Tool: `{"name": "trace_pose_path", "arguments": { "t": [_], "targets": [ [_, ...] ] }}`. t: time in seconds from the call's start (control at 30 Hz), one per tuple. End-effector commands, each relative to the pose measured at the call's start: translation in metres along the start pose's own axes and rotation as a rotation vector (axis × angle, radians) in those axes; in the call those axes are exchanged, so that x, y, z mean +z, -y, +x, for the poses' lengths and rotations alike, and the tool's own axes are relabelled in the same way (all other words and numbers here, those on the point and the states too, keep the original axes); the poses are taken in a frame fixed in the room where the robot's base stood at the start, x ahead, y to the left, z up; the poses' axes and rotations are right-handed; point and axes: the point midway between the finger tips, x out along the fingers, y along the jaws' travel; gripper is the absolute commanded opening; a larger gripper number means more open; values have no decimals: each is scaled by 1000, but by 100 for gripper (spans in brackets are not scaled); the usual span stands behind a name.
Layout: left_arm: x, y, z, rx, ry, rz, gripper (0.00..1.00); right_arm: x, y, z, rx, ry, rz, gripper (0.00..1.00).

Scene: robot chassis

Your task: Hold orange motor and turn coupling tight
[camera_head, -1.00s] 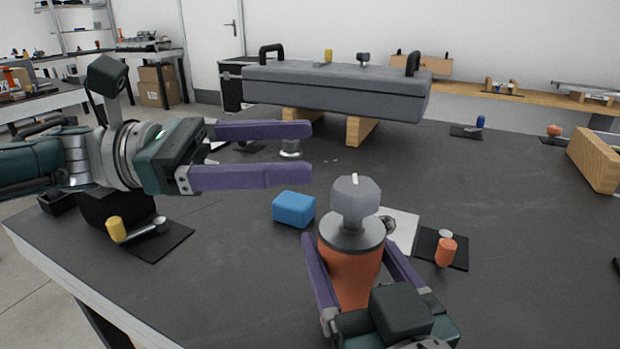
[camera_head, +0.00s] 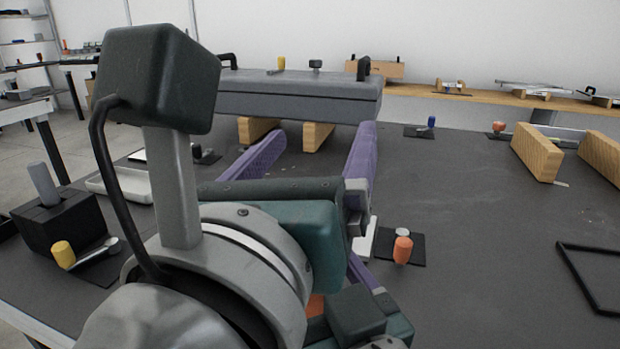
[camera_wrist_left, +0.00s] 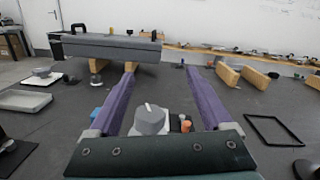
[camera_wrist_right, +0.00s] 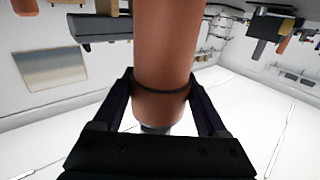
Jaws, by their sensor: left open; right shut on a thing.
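The orange motor (camera_wrist_right: 168,45) fills the middle of the right wrist view. My right gripper (camera_wrist_right: 163,95) is shut around it. In the head view only a sliver of the motor (camera_head: 315,305) shows; my left arm hides most of it and the right gripper. The grey faceted coupling (camera_wrist_left: 150,120), with a white mark on top, shows low between the left fingers in the left wrist view. It is hidden in the head view. My left gripper (camera_head: 320,132) is open and empty, its purple fingers pointing away toward the grey case. I cannot tell its height above the coupling.
A grey case (camera_head: 295,95) rests on wooden blocks (camera_head: 317,136) at the back of the bench. An orange-handled tool (camera_head: 403,250) lies on a dark mat to the right. A black frame (camera_head: 572,270) lies far right. The bench between is mostly clear.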

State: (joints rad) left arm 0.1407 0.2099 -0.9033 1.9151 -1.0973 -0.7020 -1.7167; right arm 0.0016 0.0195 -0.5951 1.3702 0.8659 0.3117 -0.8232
Motion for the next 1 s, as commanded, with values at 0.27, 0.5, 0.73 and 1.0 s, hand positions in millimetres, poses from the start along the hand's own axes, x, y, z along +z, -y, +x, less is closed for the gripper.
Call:
{"name": "trace_pose_path", "arguments": {
  "t": [0.27, 0.5, 0.73, 1.0],
  "targets": [
    [-48, -9, -74, 105, -48, 168, 84, 0, 0, 0, 0, 1, 0, 0],
    [-51, -11, -68, 116, -42, 195, 84, 1, 0, 0, 0, 1, 0, 0],
    [-52, -16, -19, 116, -41, 194, 84, 1, 0, 0, 0, 2, 0, 0],
    [-55, -22, 25, 115, -45, 195, 84, 1, 0, 0, 0, 2, 0, 0]
  ]
}}
